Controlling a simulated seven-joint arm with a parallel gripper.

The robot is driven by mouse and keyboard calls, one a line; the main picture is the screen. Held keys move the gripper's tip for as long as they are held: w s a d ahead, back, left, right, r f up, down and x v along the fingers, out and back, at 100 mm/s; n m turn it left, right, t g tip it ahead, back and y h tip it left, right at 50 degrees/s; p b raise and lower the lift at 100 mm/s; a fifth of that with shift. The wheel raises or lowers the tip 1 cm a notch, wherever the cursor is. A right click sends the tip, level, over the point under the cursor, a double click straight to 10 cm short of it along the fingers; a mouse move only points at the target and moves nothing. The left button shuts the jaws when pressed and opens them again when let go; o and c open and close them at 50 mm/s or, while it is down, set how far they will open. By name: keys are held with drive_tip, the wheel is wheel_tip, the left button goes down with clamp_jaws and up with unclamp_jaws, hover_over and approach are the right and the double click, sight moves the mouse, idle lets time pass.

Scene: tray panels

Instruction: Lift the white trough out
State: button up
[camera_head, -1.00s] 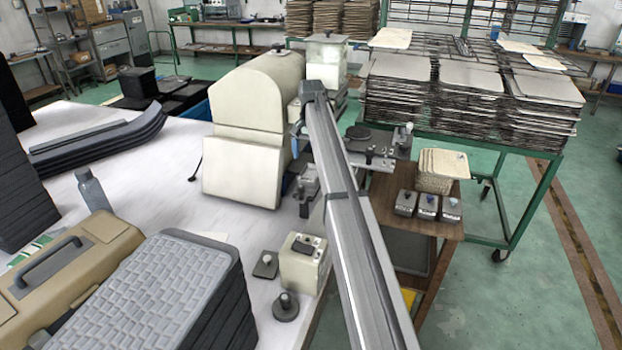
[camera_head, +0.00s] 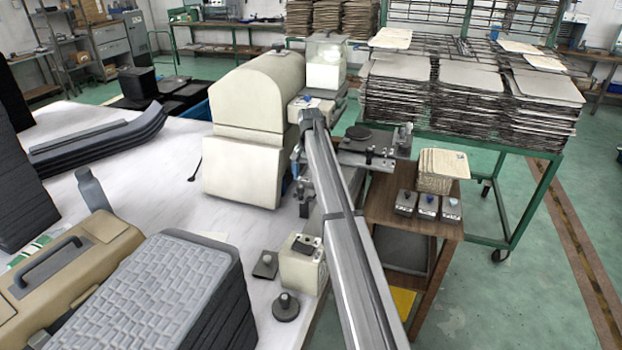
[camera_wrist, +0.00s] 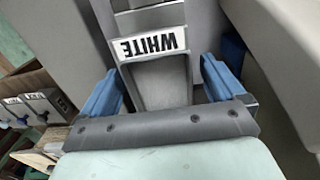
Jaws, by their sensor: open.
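The trough (camera_wrist: 158,80) with the label "WHITE" (camera_wrist: 152,45) shows in the wrist view as a grey channel running away from me, the label upside down. My gripper (camera_wrist: 162,68) has two blue fingers, one on each side of the trough. They are spread apart, with gaps visible between them and its sides. My gripper's dark bar crosses in front and hides the near end of the trough. In the head view my arm covers the area beside the cream machine (camera_head: 255,130), and I cannot make out the trough there.
A clear hopper (camera_head: 325,65) stands behind the cream machine. Several small labelled boxes (camera_head: 427,207) and a stack of pale sheets (camera_head: 440,170) sit on the wooden cart at the right. Grey textured panels (camera_head: 170,290) and a tan case (camera_head: 75,260) fill the front left of the white table.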

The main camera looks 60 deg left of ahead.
drive_tip(key=shift+c, duration=0.3)
drive_tip(key=c, duration=1.2)
drive_tip(key=shift+r, duration=0.1)
